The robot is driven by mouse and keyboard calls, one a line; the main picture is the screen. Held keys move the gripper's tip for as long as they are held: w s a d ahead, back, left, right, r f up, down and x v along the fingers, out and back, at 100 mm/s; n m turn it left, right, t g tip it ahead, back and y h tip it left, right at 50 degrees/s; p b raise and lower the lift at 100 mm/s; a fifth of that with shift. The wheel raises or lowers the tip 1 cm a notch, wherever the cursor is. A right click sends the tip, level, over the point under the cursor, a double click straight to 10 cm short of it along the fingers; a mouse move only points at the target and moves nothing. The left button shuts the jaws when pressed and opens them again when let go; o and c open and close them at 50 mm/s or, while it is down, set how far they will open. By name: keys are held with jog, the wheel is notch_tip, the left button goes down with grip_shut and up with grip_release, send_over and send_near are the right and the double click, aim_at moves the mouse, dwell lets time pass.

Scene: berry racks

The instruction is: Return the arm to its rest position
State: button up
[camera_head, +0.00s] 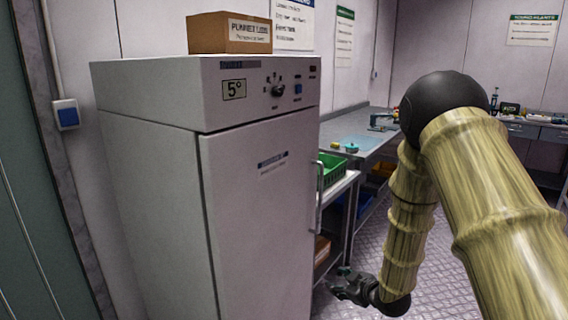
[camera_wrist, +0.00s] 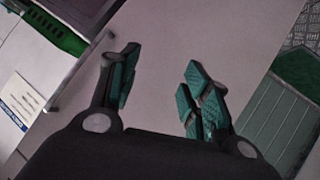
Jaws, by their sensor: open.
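My arm reaches in from the right in the head view, bends at a black joint and hangs down. My gripper (camera_head: 345,286) is at its lower end, in front of the fridge's right side and low, with the floor beyond it. In the wrist view my gripper (camera_wrist: 158,92) shows its two teal-padded fingers spread apart with nothing between them. I cannot tell the exact distance from the fingers to the door.
A cardboard box (camera_head: 229,34) sits on the fridge. A green crate (camera_head: 331,170) stands on a cart right of it. A workbench (camera_head: 358,140) runs behind, and another bench (camera_head: 540,131) stands at the back right. Patterned floor (camera_head: 445,275) is clear around my forearm.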

jog(key=s+d+f+m+g+h, duration=0.3)
jog(key=s+f+m+g, duration=0.25)
jog(key=s+f, duration=1.55)
jog(key=s+d+f+m+g+h, duration=0.1)
jog(key=s+m+g, duration=0.1)
jog(key=s, duration=1.2)
jog(key=s+d+f+m+g+h+p, duration=0.1)
jog(key=s+f+m+g, duration=0.1)
jog(key=s, duration=1.2)
jog(key=shift+s+m+g, duration=0.4)
jog(key=shift+m+g, duration=0.25)
